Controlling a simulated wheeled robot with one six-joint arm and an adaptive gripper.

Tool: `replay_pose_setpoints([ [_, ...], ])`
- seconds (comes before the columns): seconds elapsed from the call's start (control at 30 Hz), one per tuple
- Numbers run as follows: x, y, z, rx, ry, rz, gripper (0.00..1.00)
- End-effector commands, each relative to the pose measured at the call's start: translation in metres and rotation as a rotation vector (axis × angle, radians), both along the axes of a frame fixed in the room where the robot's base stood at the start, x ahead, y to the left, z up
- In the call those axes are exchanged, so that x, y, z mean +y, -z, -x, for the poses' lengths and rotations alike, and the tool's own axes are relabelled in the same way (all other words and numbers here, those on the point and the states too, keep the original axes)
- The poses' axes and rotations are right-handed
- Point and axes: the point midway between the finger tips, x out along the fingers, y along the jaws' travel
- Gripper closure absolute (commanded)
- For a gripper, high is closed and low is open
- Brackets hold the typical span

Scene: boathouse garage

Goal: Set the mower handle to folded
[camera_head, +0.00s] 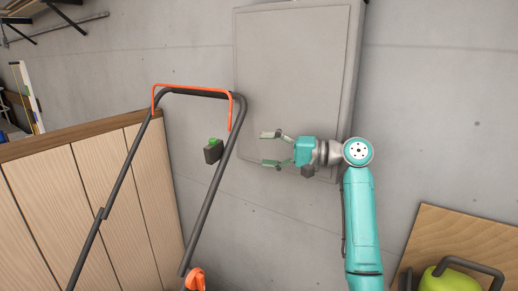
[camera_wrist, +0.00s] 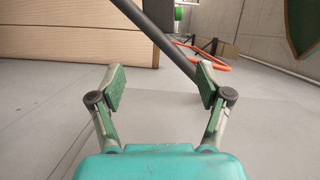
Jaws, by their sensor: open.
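The mower handle (camera_head: 206,206) is a dark tubular frame with an orange bail bar (camera_head: 191,86) along its top. In the head view it stretches from the lower left up to its crossbar, and its lower ends run toward the bottom edge. A dark box with a green top (camera_head: 213,150) sits by its right tube. My gripper (camera_head: 268,149) is open and empty, to the right of that tube and apart from it in this view. In the wrist view the handle tube (camera_wrist: 164,41) slants down behind the right finger of my gripper (camera_wrist: 160,90). The mower's body is mostly hidden.
A wooden cabinet (camera_head: 95,190) stands left of and behind the handle. A flat grey panel (camera_head: 290,60) lies beyond my arm. A wooden board (camera_head: 455,240) and a lime-green object (camera_head: 450,280) are at the lower right.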

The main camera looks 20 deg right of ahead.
Motion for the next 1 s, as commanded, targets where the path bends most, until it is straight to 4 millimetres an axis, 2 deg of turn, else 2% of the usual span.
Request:
replay_pose_setpoints([
  [0.1,0.001,0.001,-0.001,0.002,0.000,-0.002,0.23],
  [0.27,0.014,0.001,-0.010,0.003,-0.001,-0.003,0.23],
  [0.7,0.073,0.004,-0.052,0.003,-0.001,-0.002,0.23],
  [1.0,0.086,0.005,-0.062,0.002,0.001,-0.002,0.23],
])
